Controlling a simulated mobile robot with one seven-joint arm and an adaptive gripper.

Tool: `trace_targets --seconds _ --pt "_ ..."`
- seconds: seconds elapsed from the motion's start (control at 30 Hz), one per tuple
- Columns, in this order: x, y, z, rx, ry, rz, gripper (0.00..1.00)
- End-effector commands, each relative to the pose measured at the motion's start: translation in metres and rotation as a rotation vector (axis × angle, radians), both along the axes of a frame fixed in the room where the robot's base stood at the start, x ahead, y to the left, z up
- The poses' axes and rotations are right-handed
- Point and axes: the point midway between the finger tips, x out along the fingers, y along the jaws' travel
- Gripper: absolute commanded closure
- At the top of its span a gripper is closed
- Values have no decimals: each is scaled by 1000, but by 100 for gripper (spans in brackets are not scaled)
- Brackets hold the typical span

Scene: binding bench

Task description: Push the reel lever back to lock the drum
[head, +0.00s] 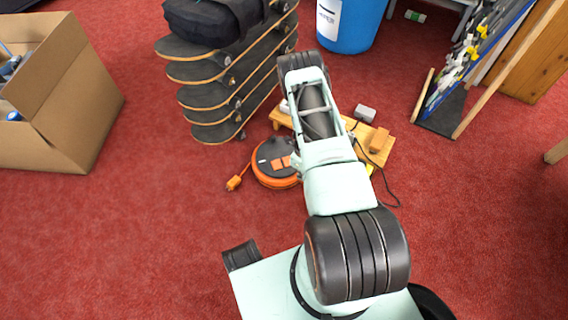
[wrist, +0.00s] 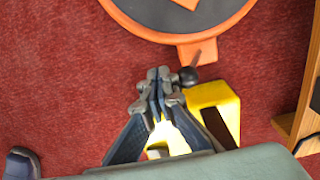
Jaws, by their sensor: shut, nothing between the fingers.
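The cable reel (head: 274,163) is a dark disc with an orange rim, lying on the red carpet left of my arm in the head view. Its lower edge shows at the top of the wrist view (wrist: 170,37). There, an orange tab (wrist: 196,51) sticks out from the rim, with a thin lever ending in a dark round knob (wrist: 187,77). My gripper (wrist: 158,74) is shut and empty. Its fingertips are just left of the knob and close to it; I cannot tell whether they touch. In the head view my arm hides the gripper and the lever.
A yellow block-like part (wrist: 226,97) is right of my fingers. A wooden board (head: 386,147) with an orange block (head: 379,139) and a cable lies beside my arm. Stacked skateboards (head: 215,105) stand behind the reel. A carton (head: 95,115) is at left. Carpet in front is clear.

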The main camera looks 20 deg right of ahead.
Motion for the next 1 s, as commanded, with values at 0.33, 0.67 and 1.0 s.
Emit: trace_targets --seconds 0.33,0.67,1.0 --pt "6 -6 7 0 -1 0 100" --pt "6 -7 7 0 -1 0 100" --pt "13 -17 10 -2 -1 -1 100"
